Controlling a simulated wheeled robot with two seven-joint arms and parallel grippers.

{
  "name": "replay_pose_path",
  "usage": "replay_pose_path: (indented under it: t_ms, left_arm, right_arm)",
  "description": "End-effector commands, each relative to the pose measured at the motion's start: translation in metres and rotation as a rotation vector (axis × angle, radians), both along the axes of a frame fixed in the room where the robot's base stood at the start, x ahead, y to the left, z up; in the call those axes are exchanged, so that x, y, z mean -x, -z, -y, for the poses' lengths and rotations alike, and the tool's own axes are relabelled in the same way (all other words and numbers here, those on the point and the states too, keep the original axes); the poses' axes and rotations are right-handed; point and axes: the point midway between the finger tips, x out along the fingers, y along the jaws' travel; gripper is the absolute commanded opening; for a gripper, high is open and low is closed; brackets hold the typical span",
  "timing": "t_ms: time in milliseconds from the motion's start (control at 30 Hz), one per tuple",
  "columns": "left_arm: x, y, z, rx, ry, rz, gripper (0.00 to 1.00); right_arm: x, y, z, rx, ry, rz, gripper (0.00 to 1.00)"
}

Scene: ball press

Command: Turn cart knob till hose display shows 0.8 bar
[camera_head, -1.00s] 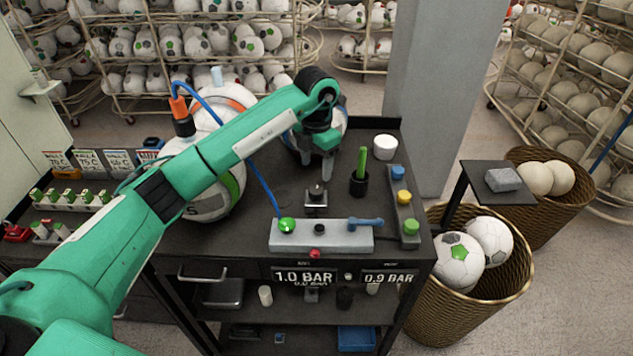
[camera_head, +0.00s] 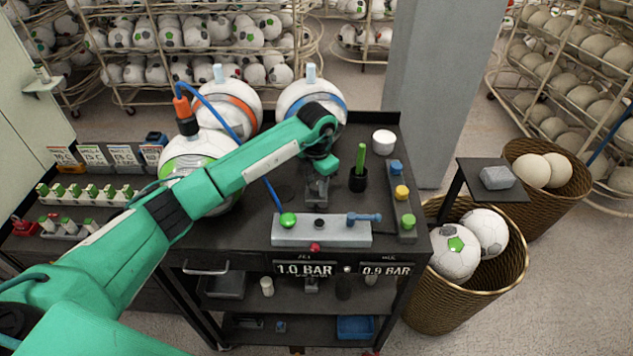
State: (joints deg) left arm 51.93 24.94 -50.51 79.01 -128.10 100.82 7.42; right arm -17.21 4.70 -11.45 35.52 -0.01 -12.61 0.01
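The black cart (camera_head: 385,150) stands in the middle. On its top is a small metal block with a dark knob (camera_head: 317,196), now mostly hidden by my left gripper (camera_head: 318,183). The gripper points down over the knob, and I cannot tell whether its fingers are open or closed on it. On the cart's front, the left display (camera_head: 304,269) reads 1.0 BAR and the right display (camera_head: 387,270) reads 0.9 BAR. Their small labels are too blurred to read surely. My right gripper is not in view.
Just in front is a grey panel (camera_head: 335,236) with a green dome (camera_head: 288,220) and blue lever (camera_head: 364,218). Balls stand behind and left of my arm. A black cup with a green stick (camera_head: 359,180) and a button strip (camera_head: 402,205) stand right.

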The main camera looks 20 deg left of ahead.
Motion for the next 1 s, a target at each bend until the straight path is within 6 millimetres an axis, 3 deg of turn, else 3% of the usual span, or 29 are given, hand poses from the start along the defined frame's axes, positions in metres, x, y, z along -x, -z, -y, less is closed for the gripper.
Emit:
replay_pose_path:
  t_ms: [100,433,1000]
  left_arm:
    - [0.000,0.000,0.000,0.000,0.000,0.000,0.13]
    - [0.000,0.001,-0.001,-0.002,-0.062,0.001,0.13]
    - [0.000,0.001,-0.001,0.000,-0.422,0.001,0.13]
  right_arm:
    - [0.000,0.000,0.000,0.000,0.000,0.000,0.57]
    - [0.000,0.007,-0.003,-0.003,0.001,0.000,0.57]
    - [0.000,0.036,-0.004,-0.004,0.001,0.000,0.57]
